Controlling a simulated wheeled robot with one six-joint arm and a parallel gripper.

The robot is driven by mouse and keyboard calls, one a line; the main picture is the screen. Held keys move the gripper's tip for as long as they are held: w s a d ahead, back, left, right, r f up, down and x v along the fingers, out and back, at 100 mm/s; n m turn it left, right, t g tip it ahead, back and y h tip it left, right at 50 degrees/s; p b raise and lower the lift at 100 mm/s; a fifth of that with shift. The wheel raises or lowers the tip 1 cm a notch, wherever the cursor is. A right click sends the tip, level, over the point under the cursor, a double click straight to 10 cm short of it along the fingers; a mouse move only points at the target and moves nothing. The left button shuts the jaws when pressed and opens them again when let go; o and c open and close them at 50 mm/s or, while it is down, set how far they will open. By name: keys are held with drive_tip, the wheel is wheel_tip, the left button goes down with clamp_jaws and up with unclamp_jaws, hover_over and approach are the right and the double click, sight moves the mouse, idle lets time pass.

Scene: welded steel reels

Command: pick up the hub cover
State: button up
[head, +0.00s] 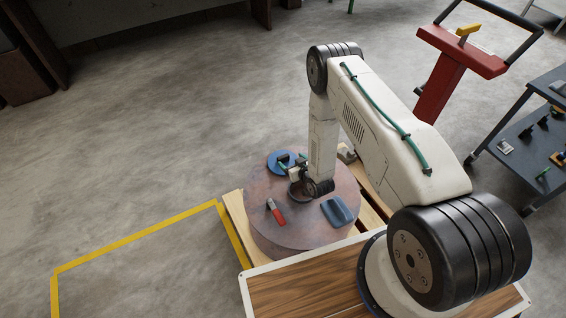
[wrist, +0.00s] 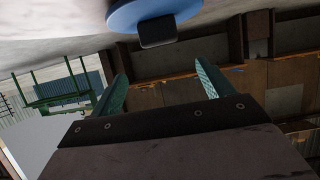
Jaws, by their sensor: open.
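The hub cover appears to be the blue disc (head: 275,168) with a dark block-like grip, lying on the far part of the steel reel's top (head: 290,231). In the wrist view the blue disc (wrist: 123,17) is at the top edge, partly cut off, with its dark grip (wrist: 157,32) towards my fingers. My gripper (head: 292,160) is low over the reel beside the disc and covers part of it in the head view. In the wrist view my gripper (wrist: 162,84) has its two green fingers spread, with nothing between them. The fingers look apart from the grip.
A red-handled tool (head: 276,212) and a blue-grey block (head: 337,211) lie on the reel's near part. The reel rests on a wooden pallet (head: 234,207). A red trolley (head: 440,88) and a dark shelf cart (head: 515,135) stand right. The floor left is open.

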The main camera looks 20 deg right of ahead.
sight(284, 158)
drive_tip(key=shift+s+f, duration=0.4)
drive_tip(key=shift+f, duration=0.05)
drive_tip(key=shift+a+f, duration=0.1)
drive_tip(key=shift+f, duration=0.1)
drive_tip(key=x, duration=0.7)
drive_tip(key=shift+w+f, duration=0.2)
drive_tip(key=c, duration=1.1)
